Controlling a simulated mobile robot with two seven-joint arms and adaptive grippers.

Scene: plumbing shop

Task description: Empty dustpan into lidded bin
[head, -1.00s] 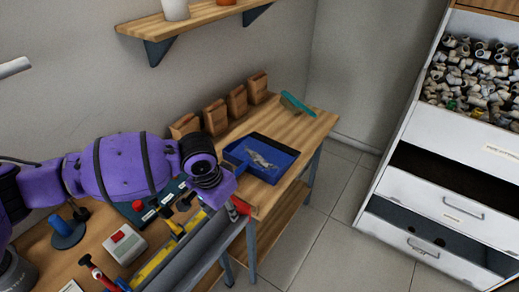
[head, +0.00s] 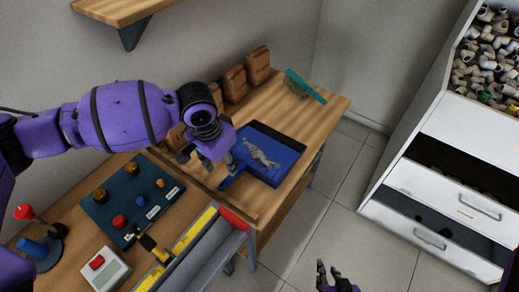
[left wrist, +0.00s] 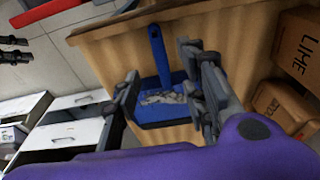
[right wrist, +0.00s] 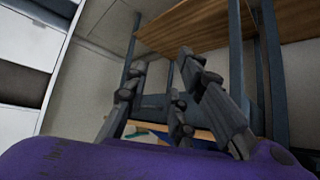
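The blue dustpan (head: 285,160) lies flat on the wooden bench with grey debris (head: 262,154) in its pan. Its blue handle (head: 232,179) points toward the near left. My left gripper (head: 212,163) is above the bench beside the handle. In the left wrist view its fingers (left wrist: 163,80) are spread, with the dustpan handle (left wrist: 158,50) seen between them; contact cannot be told. My right gripper (head: 332,280) is low at the bottom of the head view, over the floor. The right wrist view shows its fingers (right wrist: 160,68) apart and empty. No lidded bin shows.
Brown bags (head: 235,84) stand along the wall, and a teal brush-like item (head: 305,86) lies at the bench's far end. A dark board with knobs (head: 130,200) and a grey trough (head: 205,255) are nearer. A drawer cabinet (head: 440,195) stands right, with floor between.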

